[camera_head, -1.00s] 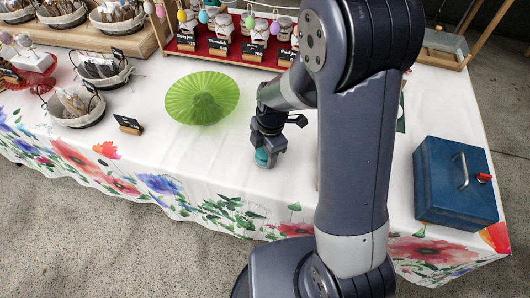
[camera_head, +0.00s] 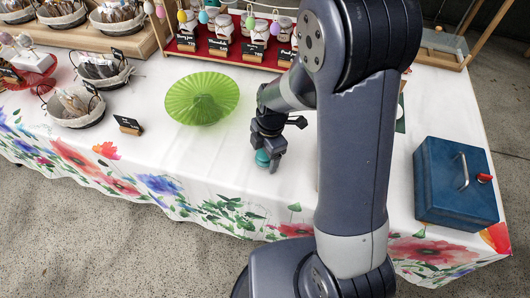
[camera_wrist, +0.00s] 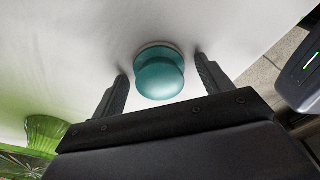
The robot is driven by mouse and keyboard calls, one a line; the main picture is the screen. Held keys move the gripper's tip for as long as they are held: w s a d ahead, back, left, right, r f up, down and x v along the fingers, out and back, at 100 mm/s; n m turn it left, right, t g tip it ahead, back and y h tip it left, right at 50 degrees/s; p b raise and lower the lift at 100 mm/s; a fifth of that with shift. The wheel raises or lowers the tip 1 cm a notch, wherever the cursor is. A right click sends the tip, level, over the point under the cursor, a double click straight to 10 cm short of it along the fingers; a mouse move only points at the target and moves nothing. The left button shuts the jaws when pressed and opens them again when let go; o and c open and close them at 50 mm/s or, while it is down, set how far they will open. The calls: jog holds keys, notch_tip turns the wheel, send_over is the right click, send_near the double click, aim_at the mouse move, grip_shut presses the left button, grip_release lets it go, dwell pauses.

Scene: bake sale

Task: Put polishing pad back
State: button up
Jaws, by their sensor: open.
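The polishing pad appears to be the round teal knob-like thing (camera_wrist: 160,76), with a pale rim at its base on the white tablecloth. It also shows in the head view (camera_head: 262,157), partly hidden by my gripper. My gripper (camera_wrist: 160,75) is open in the wrist view, with one finger on each side of the teal pad and a visible gap to each. In the head view my gripper (camera_head: 270,158) points down at the table near its front edge.
A green ribbed glass stand (camera_head: 201,98) stands left of my gripper. A small black sign (camera_head: 128,125) and wire baskets (camera_head: 75,105) are farther left. A blue metal box (camera_head: 456,182) is at the right. A red display with jars (camera_head: 228,50) is behind.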

aim_at(264, 154)
notch_tip(264, 154, up, 12)
jog(key=d+p, duration=0.1)
jog(key=shift+w+d, duration=0.15)
jog(key=shift+w, duration=0.15)
jog(key=f, duration=0.4)
jog(key=a+f, duration=0.1)
jog(key=f, duration=0.3)
jog(key=f+b, duration=0.1)
jog(key=f, duration=0.3)
jog(key=shift+s+a, duration=0.15)
jog(key=shift+s, duration=0.15)
jog(key=shift+r, duration=1.65)
jog(key=shift+f, duration=0.15)
